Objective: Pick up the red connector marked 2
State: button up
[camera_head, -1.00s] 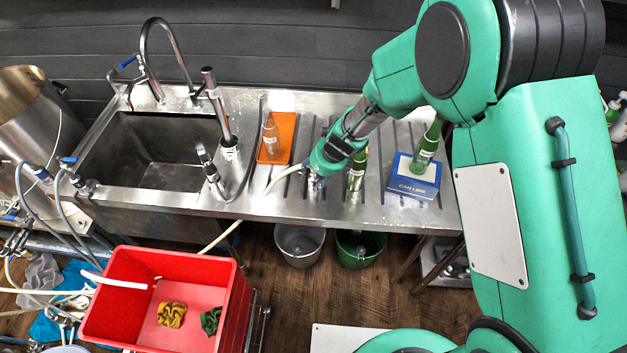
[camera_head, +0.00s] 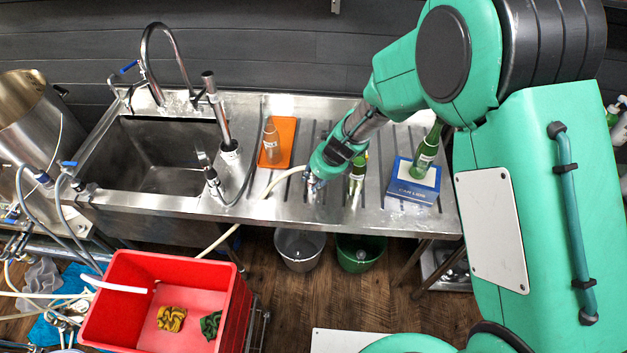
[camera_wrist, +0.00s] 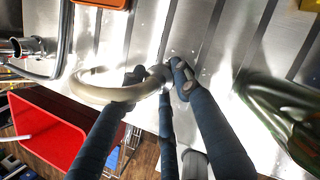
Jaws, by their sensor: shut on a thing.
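My gripper (camera_wrist: 160,77) is shut on the end of a cream hose (camera_wrist: 110,94), seen close up in the wrist view. A small grey metallic end piece shows between the fingertips. No red connector and no mark 2 can be made out; the fingers hide part of what they hold. In the head view my gripper (camera_head: 314,188) is over the steel drainboard, left of a green bottle (camera_head: 357,182). The hose (camera_head: 269,190) arcs from my gripper to the left and down over the counter's front edge. Its height above the steel is hard to tell.
An orange tray (camera_head: 287,150) with a clear bottle (camera_head: 270,141) lies behind left. A blue box (camera_head: 414,190) with another green bottle (camera_head: 426,152) stands right. The sink (camera_head: 150,160) is left. A red crate (camera_head: 238,310) and two buckets (camera_head: 300,262) are below the counter.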

aim_at(313, 175)
notch_tip(313, 175, up, 3)
jog(key=shift+r+p, duration=0.1)
jog(key=shift+p, duration=0.55)
jog(key=shift+s+d, duration=0.1)
jog(key=shift+s, duration=0.15)
jog(key=s+d, duration=0.3)
jog(key=s, duration=0.4)
jog(key=s+d+r, duration=0.1)
jog(key=s+d, duration=0.2)
jog(key=s, duration=0.4)
jog(key=shift+r, duration=0.2)
jog(key=shift+r, duration=0.1)
